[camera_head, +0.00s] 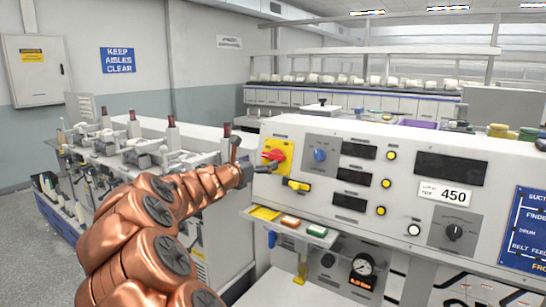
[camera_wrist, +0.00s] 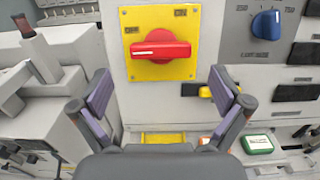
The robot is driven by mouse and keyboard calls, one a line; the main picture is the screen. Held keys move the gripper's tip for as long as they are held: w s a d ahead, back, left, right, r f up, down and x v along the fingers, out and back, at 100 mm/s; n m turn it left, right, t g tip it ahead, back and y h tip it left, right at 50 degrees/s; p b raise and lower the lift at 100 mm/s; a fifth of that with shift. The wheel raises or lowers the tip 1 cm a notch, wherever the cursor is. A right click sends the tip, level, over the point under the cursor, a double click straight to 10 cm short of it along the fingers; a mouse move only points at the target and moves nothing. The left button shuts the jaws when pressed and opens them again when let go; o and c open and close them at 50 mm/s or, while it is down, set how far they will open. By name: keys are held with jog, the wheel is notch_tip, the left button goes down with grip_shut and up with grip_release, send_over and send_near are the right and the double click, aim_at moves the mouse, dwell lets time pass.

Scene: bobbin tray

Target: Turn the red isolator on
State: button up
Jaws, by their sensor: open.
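The red isolator (camera_head: 272,155) is a red rotary handle on a yellow plate at the left end of the pale machine panel. In the wrist view the red handle (camera_wrist: 160,49) lies horizontally, with a white mark on its left part. In the head view my gripper (camera_head: 246,172) is just left of the panel's edge.
A blue knob (camera_wrist: 267,25) is right of the isolator. A yellow-and-black switch (camera_head: 298,185) sits just below it, near my right finger.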

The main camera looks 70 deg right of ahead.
aim_at(271, 157)
jog(key=shift+p+x, duration=0.8)
jog(key=shift+x, duration=2.7)
jog(key=c, duration=1)
